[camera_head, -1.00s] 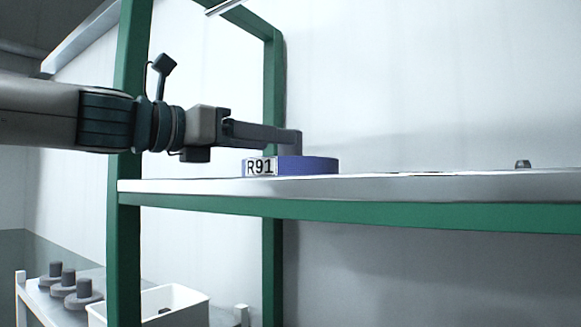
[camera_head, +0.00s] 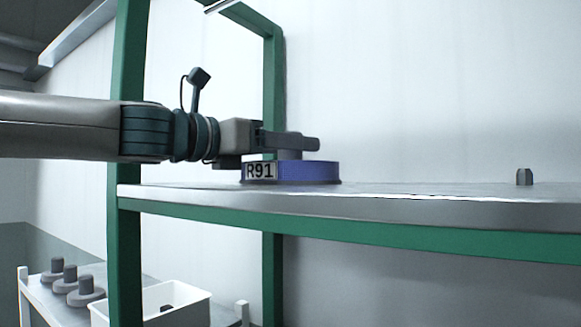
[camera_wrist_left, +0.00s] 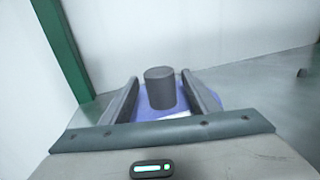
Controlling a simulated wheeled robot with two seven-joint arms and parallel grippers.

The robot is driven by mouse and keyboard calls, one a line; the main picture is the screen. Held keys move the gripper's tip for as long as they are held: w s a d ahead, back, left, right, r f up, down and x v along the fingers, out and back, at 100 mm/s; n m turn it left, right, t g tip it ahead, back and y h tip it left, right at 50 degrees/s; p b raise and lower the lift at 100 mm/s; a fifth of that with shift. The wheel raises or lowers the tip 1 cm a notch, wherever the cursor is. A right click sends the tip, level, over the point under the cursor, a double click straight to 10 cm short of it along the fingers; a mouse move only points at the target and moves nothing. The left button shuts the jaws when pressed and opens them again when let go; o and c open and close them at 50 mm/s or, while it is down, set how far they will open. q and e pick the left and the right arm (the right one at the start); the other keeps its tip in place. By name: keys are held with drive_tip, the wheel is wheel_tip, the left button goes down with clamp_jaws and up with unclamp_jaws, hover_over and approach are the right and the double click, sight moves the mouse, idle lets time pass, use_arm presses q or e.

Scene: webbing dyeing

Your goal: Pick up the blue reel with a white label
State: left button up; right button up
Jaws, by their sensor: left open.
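The blue reel (camera_head: 312,172) lies flat on the shelf, with a white label reading R91 on its front side. A grey hub stands up from its middle. My left gripper (camera_head: 308,143) is level just above the reel's blue body, reaching in from the left. In the left wrist view, the grey hub (camera_wrist_left: 160,88) stands between the two open fingers of my left gripper (camera_wrist_left: 162,95), with a gap to each side. The blue body (camera_wrist_left: 150,112) and a bit of the white label show below the hub. My right gripper is not in view.
The shelf (camera_head: 420,200) has a green frame, with a green post (camera_head: 128,120) close to my left arm. A small dark block (camera_head: 524,177) stands on the shelf at right. Below left, a bench holds several grey hubbed pieces (camera_head: 78,285) and a white bin (camera_head: 180,312).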

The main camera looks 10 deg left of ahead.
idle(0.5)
use_arm(q)
clamp_jaws()
drive_tip(key=shift+r, duration=0.1)
drive_tip(key=shift+r, duration=0.1)
drive_tip(key=shift+r, duration=0.8)
drive_tip(key=r, duration=0.2)
drive_tip(key=shift+d+r, duration=0.2)
drive_tip(key=shift+r, duration=0.2)
drive_tip(key=s+d+r+p, duration=0.6)
drive_tip(key=d+p, duration=0.1)
drive_tip(key=d, duration=0.2)
drive_tip(key=shift+s+r, duration=0.15)
drive_tip(key=shift+s, duration=0.05)
